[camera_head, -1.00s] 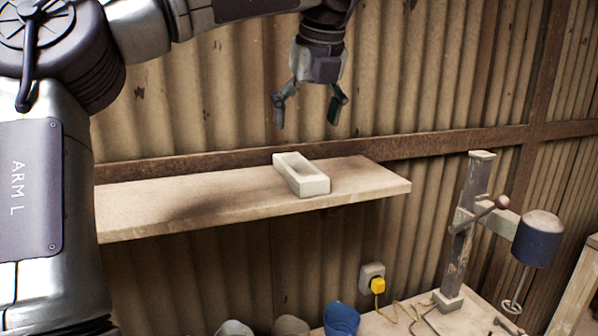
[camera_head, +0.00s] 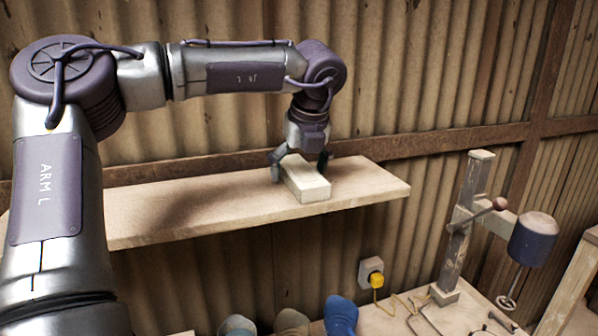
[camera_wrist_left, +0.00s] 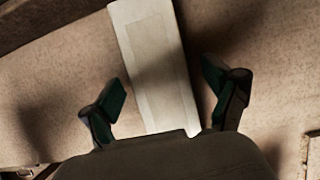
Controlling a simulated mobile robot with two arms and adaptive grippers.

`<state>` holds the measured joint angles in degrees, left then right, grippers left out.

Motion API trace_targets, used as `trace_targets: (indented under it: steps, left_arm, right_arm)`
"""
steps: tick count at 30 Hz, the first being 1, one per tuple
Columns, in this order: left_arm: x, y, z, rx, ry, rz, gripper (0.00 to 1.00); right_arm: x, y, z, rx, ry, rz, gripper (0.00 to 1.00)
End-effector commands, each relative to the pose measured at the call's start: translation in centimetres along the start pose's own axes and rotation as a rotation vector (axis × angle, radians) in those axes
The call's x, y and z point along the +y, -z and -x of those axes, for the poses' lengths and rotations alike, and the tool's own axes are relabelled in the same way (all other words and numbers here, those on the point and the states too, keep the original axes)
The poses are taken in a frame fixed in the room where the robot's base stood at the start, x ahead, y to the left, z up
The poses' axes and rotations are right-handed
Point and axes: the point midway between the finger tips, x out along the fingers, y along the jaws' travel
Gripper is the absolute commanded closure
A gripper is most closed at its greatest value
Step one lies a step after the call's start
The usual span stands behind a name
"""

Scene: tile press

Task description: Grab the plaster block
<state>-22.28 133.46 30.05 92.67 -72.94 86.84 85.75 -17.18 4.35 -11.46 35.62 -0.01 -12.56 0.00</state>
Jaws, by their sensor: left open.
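The plaster block (camera_head: 310,188) is a pale, oblong block lying on the wooden shelf (camera_head: 375,190). It also shows in the left wrist view (camera_wrist_left: 155,65), where a shallow recess marks its top. My left gripper (camera_head: 301,168) points down over the block, with one finger on each side of it. In the left wrist view the open fingers (camera_wrist_left: 165,105) straddle the block's near part, with a gap visible on both sides. The gripper body hides the block's near end there. My right gripper is not in view.
A corrugated wall (camera_head: 420,80) with a horizontal beam stands right behind the shelf. Below at the right is a bench with a drill-press-like stand (camera_head: 460,230), a yellow plug (camera_head: 376,281) in a socket, and a blue item (camera_head: 341,315). The shelf's left part is clear.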

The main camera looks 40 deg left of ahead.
Motion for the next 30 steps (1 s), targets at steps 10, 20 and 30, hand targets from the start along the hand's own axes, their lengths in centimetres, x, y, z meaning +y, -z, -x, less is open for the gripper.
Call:
trace_targets:
  steps: [10,20,30]
  left_arm:
    - [0.0,0.0,0.0,0.0,0.0,0.0,0.55]
    - [0.0,0.0,0.1,-0.001,0.001,0.001,0.91]
    - [-0.1,-1.1,2.7,-0.007,0.004,0.004,0.91]
  right_arm:
    - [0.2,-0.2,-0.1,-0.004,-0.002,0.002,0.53]
    - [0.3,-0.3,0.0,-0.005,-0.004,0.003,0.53]
    - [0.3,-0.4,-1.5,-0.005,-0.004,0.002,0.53]
